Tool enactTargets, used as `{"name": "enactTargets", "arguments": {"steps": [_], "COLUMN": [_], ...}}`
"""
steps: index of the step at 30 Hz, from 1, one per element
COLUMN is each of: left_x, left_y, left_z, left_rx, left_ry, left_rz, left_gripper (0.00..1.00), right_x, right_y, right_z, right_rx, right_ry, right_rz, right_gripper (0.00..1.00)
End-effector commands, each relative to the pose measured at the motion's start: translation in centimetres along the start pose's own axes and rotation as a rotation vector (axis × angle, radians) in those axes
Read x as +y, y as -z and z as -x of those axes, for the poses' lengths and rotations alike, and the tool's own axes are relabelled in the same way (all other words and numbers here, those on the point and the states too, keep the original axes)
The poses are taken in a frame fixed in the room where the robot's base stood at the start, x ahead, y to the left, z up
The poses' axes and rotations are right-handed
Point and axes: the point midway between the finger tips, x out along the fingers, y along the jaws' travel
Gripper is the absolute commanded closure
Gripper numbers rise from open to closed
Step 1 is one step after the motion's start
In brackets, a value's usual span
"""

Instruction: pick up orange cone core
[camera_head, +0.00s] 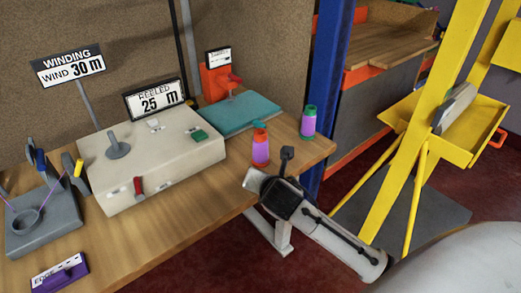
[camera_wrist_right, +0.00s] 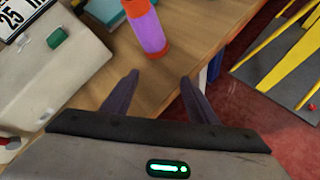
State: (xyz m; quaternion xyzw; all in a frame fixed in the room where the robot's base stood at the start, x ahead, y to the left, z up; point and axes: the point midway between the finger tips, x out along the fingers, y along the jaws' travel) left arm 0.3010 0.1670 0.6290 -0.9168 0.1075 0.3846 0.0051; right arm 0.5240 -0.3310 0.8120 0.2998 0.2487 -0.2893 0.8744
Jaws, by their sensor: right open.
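The orange cone core (camera_head: 260,148) stands upright on the wooden bench, wound with purple and topped in orange. In the right wrist view it also shows (camera_wrist_right: 148,28), at the top, beyond the fingertips. My right gripper (camera_wrist_right: 159,80) is open, with its two dark fingers apart and nothing between them. It is at the bench's front edge, on the near side of the cone and apart from it. My left gripper is out of view.
A second purple cone with a green top (camera_head: 308,123) stands behind to the right. A teal pad (camera_head: 235,112) and a beige box (camera_head: 150,165) lie to the left. A blue post (camera_head: 328,80) and yellow frame (camera_head: 425,115) stand right of the bench.

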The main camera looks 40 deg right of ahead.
Motion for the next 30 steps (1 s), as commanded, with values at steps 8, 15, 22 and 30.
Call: {"name": "enactTargets", "arguments": {"steps": [8, 15, 22, 30], "left_x": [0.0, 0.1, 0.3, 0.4], "left_y": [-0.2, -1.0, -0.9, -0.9], "left_z": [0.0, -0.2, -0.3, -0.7], "left_rx": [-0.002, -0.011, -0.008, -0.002], "left_ry": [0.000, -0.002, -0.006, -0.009], "left_rz": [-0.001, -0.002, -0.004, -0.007], "left_gripper": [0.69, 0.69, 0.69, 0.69], "right_x": [2.7, 3.0, 3.2, 4.0], "right_y": [-6.2, -7.0, -7.4, -8.3], "right_z": [-2.4, -5.7, -7.5, -10.7], "right_rx": [-0.150, -0.161, -0.160, -0.158], "right_ry": [-0.003, 0.000, -0.002, -0.001], "right_rz": [0.437, 0.477, 0.475, 0.473], "right_gripper": [0.46, 0.46, 0.46, 0.46]}}
